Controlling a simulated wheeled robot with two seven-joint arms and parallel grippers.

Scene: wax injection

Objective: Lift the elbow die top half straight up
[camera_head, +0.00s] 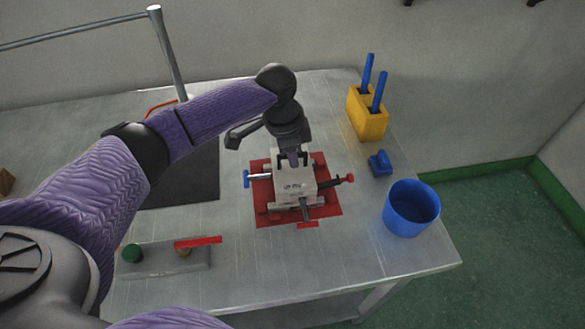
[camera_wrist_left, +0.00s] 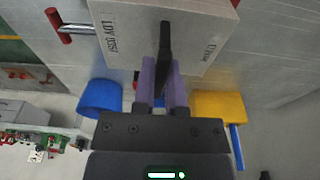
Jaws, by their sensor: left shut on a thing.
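The elbow die (camera_head: 292,187) is a pale grey block on a red mat (camera_head: 329,212) in the middle of the metal table. My left gripper (camera_head: 293,158) reaches down onto the die from above and is shut on the black handle on its top. In the left wrist view, the die's printed top half (camera_wrist_left: 198,37) fills the upper middle, with the fingers (camera_wrist_left: 162,82) on either side of the black handle. A blue-ended pin (camera_head: 247,179) sticks out on the left and a red-ended pin (camera_head: 349,178) on the right. I cannot tell whether the halves are apart. My right gripper is not in view.
A yellow holder (camera_head: 367,118) with blue sticks stands at the back right. A small blue object (camera_head: 380,163) and a blue cup (camera_head: 411,211) are at the right. A control plate with a green button (camera_head: 132,253) lies at the front left, beside a red lever (camera_head: 200,242).

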